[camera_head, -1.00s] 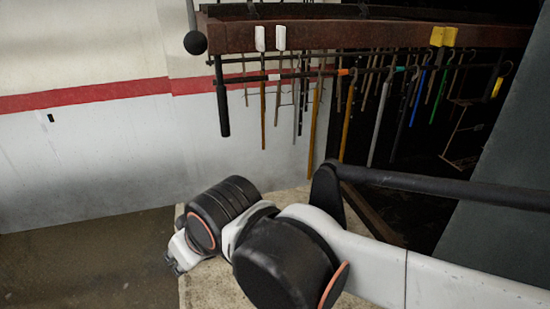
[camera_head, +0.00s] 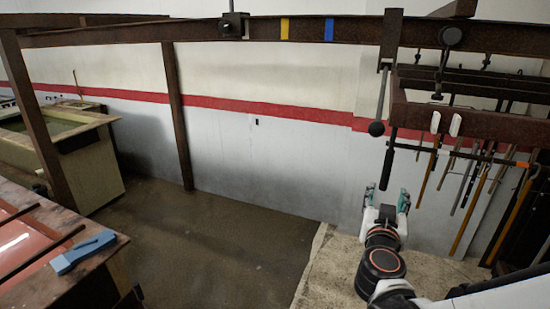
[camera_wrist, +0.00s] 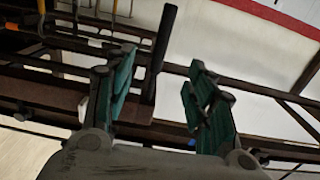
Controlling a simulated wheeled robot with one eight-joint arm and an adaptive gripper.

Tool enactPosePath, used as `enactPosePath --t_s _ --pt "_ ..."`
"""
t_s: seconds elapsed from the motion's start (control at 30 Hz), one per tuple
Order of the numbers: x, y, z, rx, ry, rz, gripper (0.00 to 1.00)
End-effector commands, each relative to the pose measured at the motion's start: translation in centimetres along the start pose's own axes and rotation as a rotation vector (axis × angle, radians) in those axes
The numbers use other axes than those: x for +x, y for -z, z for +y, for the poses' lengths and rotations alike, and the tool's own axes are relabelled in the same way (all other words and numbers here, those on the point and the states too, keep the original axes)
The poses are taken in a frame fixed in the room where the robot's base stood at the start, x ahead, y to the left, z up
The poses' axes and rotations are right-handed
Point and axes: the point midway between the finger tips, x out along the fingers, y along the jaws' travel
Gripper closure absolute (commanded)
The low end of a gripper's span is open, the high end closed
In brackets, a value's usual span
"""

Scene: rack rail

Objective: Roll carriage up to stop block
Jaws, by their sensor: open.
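In the head view the rusty overhead rail (camera_head: 350,29) runs across the top. A dark block (camera_head: 233,25), apparently the stop block, is on it left of centre. The carriage (camera_head: 470,122), a rusty hanging frame, is at the right, well apart from the block. A black handle (camera_head: 388,167) hangs from its left end. My gripper (camera_head: 390,197) is open with teal fingers, close below the handle. In the wrist view the handle (camera_wrist: 160,50) appears in the gap between the spread fingers of my gripper (camera_wrist: 165,95), nearer the left one; contact cannot be told.
A yellow mark (camera_head: 284,28) and a blue mark (camera_head: 329,28) are on the rail between block and carriage. A ball-ended rod (camera_head: 376,128) hangs beside the handle. Several tools hang at the right. A post (camera_head: 178,115) and a bench with a blue object (camera_head: 83,252) stand left.

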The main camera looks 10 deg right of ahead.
Motion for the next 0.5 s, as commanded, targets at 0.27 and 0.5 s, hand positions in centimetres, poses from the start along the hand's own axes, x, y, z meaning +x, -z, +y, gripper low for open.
enactPosePath --t_s 0.27,0.5 --pt "1.3 0.5 -0.3 0.008 0.012 0.028 0.5" --pt "4.5 0.5 -0.3 0.008 0.011 0.028 0.5"
